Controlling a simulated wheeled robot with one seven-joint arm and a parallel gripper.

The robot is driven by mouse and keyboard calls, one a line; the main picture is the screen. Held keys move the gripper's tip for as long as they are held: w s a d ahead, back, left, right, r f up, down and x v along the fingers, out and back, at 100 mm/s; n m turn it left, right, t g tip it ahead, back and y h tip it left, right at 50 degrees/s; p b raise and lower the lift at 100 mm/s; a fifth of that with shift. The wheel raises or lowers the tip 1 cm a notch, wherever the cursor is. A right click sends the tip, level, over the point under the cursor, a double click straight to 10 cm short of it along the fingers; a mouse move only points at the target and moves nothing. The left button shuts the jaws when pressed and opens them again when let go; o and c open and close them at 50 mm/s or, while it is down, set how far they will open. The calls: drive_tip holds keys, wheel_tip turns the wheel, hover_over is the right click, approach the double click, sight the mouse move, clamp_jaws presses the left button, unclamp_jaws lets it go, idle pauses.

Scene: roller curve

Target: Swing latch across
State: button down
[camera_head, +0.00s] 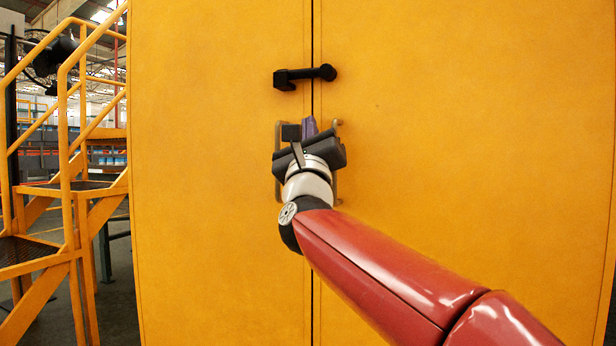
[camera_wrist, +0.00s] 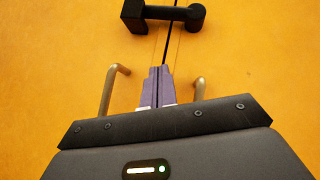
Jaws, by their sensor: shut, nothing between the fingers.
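The black latch (camera_head: 305,76) lies about level across the seam between two yellow doors. Its round end is on the right door and its blocky end on the left door. In the wrist view the latch (camera_wrist: 164,14) is at the top, above my fingers. My gripper (camera_head: 310,126) is below the latch, in front of the seam, apart from the latch. In the wrist view its purple fingers (camera_wrist: 157,88) are together with nothing between them. Two metal door handles stand either side of my gripper, the left one (camera_wrist: 110,90) and the right one (camera_wrist: 200,88), partly hidden by it.
The left door (camera_head: 215,180) and right door (camera_head: 470,130) are shut and fill most of the view. Yellow stairs with railings (camera_head: 66,150) stand at the left. The door face around the latch is clear apart from the handles below.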

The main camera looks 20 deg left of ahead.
drive_tip(key=b+v, duration=0.3)
drive_tip(key=v, duration=0.6)
drive_tip(key=s+d+f+n+g+h+p, duration=0.1)
drive_tip(key=d+f+n+g+p, duration=0.3)
drive_tip(key=d+f+n, duration=0.45)
drive_tip(key=s+d+f+n+g+h+p, duration=0.1)
drive_tip(key=s+d+f+n+g, duration=0.1)
drive_tip(key=d+f+n+g, duration=0.65)
drive_tip(key=s+d+f+n+g+h+p, duration=0.1)
drive_tip(key=s+d+f+n+g+h, duration=0.1)
drive_tip(key=s+d+f+n, duration=0.3)
drive_tip(key=s+d+f+n+g+h+p, duration=0.2)
drive_tip(key=s+d+f+n+g, duration=0.3)
drive_tip(key=s+d+f, duration=0.3)
drive_tip(key=s+f, duration=0.4)
drive_tip(key=f, duration=0.4)
drive_tip(key=shift+s+d+h, duration=0.25)
drive_tip(key=shift+s+h, duration=0.15)
